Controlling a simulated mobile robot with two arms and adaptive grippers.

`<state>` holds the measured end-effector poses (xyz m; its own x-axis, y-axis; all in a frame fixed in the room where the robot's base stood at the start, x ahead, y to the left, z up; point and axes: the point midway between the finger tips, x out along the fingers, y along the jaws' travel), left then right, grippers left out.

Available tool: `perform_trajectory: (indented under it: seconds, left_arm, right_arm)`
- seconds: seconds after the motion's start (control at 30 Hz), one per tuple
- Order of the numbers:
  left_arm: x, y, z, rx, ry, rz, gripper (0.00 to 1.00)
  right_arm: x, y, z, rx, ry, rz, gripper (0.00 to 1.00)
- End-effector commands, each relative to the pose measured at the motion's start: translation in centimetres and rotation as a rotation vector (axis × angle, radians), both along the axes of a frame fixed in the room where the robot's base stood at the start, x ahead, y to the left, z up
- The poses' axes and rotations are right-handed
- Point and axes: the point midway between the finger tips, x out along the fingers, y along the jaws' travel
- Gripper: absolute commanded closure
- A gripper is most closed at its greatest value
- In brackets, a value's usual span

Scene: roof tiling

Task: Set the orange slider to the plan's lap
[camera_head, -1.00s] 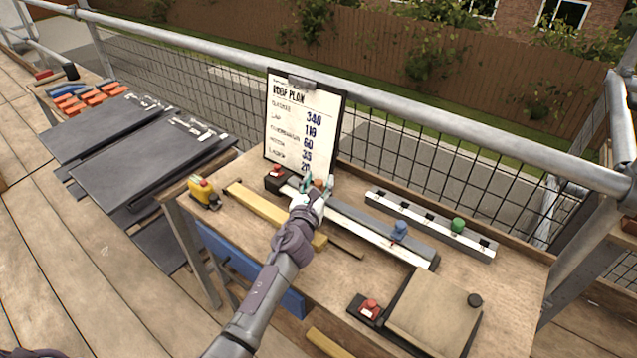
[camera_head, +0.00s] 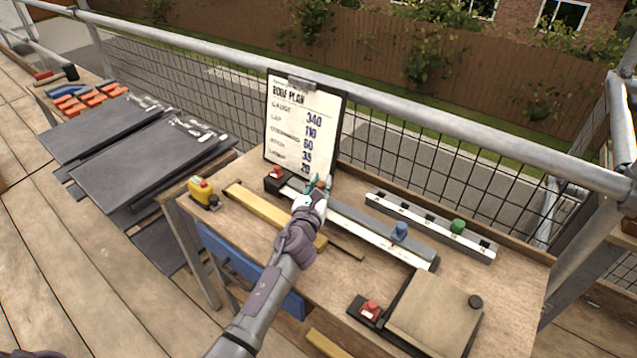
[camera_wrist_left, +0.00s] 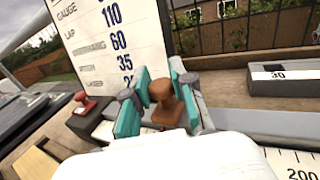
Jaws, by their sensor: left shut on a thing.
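My left gripper (camera_head: 319,184) is at the left part of the long ruler rail (camera_head: 365,222). In the left wrist view its teal fingers (camera_wrist_left: 155,98) are shut on the orange-brown slider (camera_wrist_left: 163,103), one on each side of its knob. In the head view the fingers mostly hide this slider. A blue slider (camera_head: 399,231) sits farther right on the same rail. The roof plan (camera_head: 298,125) stands on a clipboard behind; its lap line reads 110. In the left wrist view the scale (camera_wrist_left: 297,165) shows 200 at lower right; the orange slider's reading is hidden. My right gripper is out of view.
A second rail (camera_head: 430,220) with a green slider (camera_head: 457,226) lies behind. A red button box (camera_head: 275,178) is at the ruler's left end. A yellow tool (camera_head: 203,193), a timber strip (camera_head: 270,213) and a wooden board (camera_head: 432,310) are on the bench.

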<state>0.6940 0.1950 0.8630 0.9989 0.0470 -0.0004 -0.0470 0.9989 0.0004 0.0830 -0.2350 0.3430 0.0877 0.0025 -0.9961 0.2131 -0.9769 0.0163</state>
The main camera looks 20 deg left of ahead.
Motion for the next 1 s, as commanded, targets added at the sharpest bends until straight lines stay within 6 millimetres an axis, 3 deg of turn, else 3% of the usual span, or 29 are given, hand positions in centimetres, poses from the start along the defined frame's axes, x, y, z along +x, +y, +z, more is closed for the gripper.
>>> perform_trajectory:
  seconds: [0.1,0.37,0.4,0.5,0.83,1.0]
  left_arm:
    - [-0.6,-1.6,-0.2,0.000,0.001,-0.003,1.00]
    - [-0.7,-1.9,-0.1,-0.002,0.001,-0.006,1.00]
    - [-0.7,-2.0,-0.2,-0.002,0.001,-0.007,0.69]
    - [-0.7,-1.9,-0.2,-0.002,0.001,-0.006,0.53]
    - [-0.8,-1.8,-0.1,0.000,0.000,-0.003,0.52]
    - [-2.8,-1.8,-0.2,0.001,0.001,-0.005,0.52]
  right_arm:
    - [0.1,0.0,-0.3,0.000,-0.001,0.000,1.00]
    - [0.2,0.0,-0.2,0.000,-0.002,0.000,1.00]
    - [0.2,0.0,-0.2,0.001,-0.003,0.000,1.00]
    - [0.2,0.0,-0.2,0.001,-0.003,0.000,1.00]
    - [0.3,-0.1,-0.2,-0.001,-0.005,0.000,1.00]
    - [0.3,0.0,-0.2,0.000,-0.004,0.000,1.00]
